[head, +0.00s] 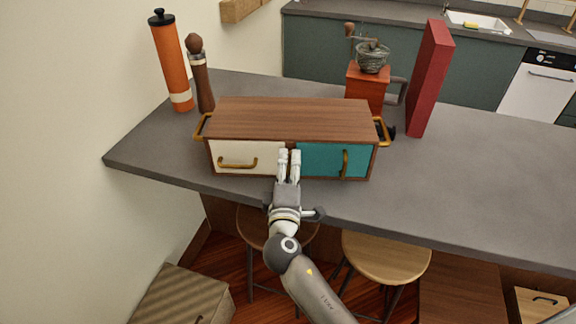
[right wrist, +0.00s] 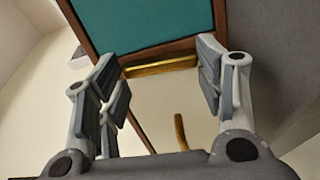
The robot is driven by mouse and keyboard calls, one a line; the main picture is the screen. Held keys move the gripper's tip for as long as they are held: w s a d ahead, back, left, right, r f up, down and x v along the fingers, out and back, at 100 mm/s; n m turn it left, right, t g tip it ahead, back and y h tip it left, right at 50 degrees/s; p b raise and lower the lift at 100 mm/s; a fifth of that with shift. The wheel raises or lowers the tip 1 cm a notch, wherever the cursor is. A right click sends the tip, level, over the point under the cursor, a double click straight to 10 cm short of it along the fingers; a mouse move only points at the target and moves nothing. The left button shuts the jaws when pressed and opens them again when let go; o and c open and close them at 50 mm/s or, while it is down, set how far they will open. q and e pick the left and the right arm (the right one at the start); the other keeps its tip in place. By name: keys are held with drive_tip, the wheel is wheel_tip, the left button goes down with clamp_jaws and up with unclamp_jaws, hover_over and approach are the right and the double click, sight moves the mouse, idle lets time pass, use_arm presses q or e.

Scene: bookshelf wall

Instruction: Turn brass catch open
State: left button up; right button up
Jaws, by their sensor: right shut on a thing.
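A wooden box (head: 290,115) stands on the grey counter, with a white panel (head: 230,151) at left and a teal panel (head: 318,160) at right. My right gripper (head: 289,154) is at the box front, where the two panels meet. In the right wrist view a brass catch (right wrist: 160,66) lies along the seam between teal and white, between my right fingers. The fingers are shut on it, one at each end. In the head view the gripper hides the catch. My left gripper is not in view.
The white panel has a brass handle (head: 238,163) and the teal one another (head: 345,163). An orange cylinder (head: 170,60) and a brown mill (head: 201,80) stand behind left. A grinder (head: 367,88) and a red upright block (head: 431,80) stand behind right. The counter's right side is clear.

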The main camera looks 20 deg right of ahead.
drive_tip(key=shift+n, duration=0.6)
drive_tip(key=o, duration=1)
drive_tip(key=v, duration=1.2)
